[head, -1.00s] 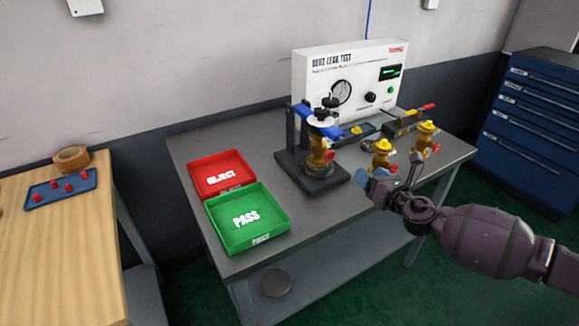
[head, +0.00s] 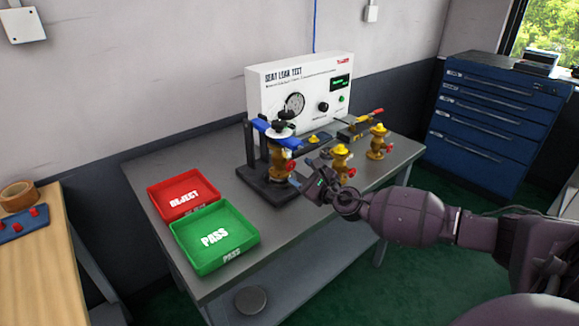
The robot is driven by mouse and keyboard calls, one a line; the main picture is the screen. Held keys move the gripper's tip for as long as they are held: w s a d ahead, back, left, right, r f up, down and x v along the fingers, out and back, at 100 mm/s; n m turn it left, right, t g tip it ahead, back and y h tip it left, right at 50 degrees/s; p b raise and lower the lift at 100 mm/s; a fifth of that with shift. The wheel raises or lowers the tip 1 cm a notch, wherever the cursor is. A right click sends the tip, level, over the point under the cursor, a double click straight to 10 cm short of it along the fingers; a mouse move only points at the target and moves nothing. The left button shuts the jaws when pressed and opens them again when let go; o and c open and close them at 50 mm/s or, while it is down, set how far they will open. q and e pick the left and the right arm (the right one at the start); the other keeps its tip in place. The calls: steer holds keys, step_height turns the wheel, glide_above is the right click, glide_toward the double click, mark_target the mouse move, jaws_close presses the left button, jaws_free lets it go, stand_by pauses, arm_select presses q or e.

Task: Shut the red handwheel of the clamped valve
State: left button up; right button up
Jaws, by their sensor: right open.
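The clamped valve (head: 277,158) is a brass body standing upright in the dark test fixture (head: 262,187), under a blue clamp bar (head: 268,129). Its small red handwheel (head: 290,166) is on the side facing right. My right gripper (head: 308,176) is open and just right of the handwheel. Whether it touches the wheel I cannot tell. It hides a little of the area beside the valve. My left gripper is not in view.
Two more brass valves with yellow caps, a nearer one (head: 341,160) and a farther one (head: 378,142), stand right of the fixture. The white leak test panel (head: 265,88) is behind. A red tray (head: 162,198) and a green tray (head: 190,258) lie to the left.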

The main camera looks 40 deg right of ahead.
mark_target(291, 166)
steer(key=shift+w+a+b, duration=0.15)
steer(key=shift+w+b, duration=0.05)
steer(key=shift+w, duration=1.2)
steer(key=shift+w+a+b, duration=0.1)
steer(key=shift+w+b, duration=0.1)
steer(key=shift+w, duration=1.15)
steer(key=c, duration=0.9)
